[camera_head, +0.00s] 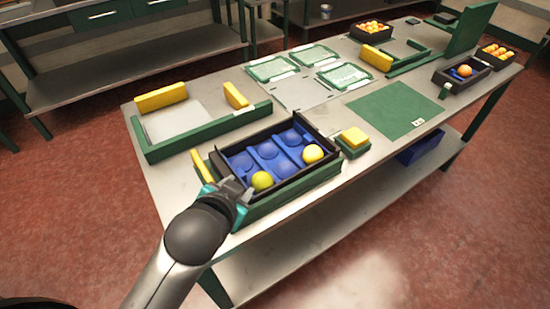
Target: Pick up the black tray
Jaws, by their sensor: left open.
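The black tray (318,133) has a blue insert with round hollows and sits at the front left of the steel table, in a green and yellow holder. Two yellow-green fruits lie in its front hollows, one at the left (262,181) and one at the right (313,153); the other hollows look empty. My left gripper (234,190) is open at the tray's near left corner. The arm comes from below, and I cannot tell whether the fingers touch the tray wall. My right gripper is not in view.
A green frame with yellow blocks (205,135) stands behind the tray. A small green block with a yellow top (354,140) is close on its right. A green mat (395,109) lies flat farther right. Crates of oranges (372,30) stand at the far end.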

